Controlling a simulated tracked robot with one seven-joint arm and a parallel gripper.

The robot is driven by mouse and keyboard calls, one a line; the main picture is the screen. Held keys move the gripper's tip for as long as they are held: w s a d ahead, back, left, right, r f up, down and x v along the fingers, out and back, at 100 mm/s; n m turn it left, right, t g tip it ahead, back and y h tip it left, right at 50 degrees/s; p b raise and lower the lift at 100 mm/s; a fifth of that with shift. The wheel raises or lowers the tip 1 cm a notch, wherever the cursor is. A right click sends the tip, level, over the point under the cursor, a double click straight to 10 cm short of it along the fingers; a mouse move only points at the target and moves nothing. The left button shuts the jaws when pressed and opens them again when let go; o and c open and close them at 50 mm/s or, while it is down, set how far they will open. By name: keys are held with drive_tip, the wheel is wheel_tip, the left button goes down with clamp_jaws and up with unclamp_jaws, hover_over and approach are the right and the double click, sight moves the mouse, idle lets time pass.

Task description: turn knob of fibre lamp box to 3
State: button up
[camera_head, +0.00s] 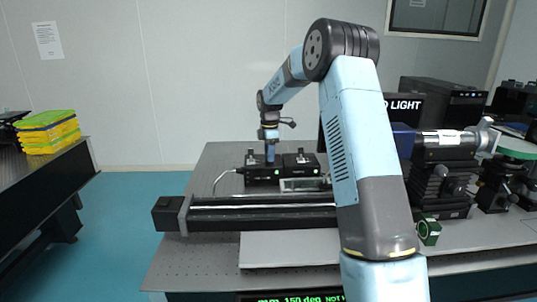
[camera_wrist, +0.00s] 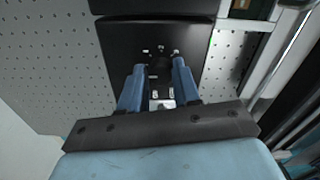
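A black box (camera_head: 262,174), apparently the fibre lamp box, stands on the optical table, left of a similar black box (camera_head: 301,166). My gripper (camera_head: 270,157) points down at the left box. In the wrist view, the two blue fingers of my gripper (camera_wrist: 159,66) stand apart over the black box face (camera_wrist: 150,40). A dark round shape, perhaps the knob (camera_wrist: 159,70), lies between them, with small bright marks around it. I cannot see finger contact with it. The number it points to is too small to read.
A long black rail (camera_head: 262,216) lies in front of the boxes on the perforated table (camera_head: 190,262). A cable loops left of the left box. Optical mounts and a lens barrel (camera_head: 445,140) crowd the right. Yellow trays (camera_head: 48,132) sit on another table at left.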

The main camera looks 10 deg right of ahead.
drive_tip(key=c, duration=0.4)
drive_tip(key=shift+a, duration=0.25)
clamp_jaws()
drive_tip(key=shift+d, duration=0.2)
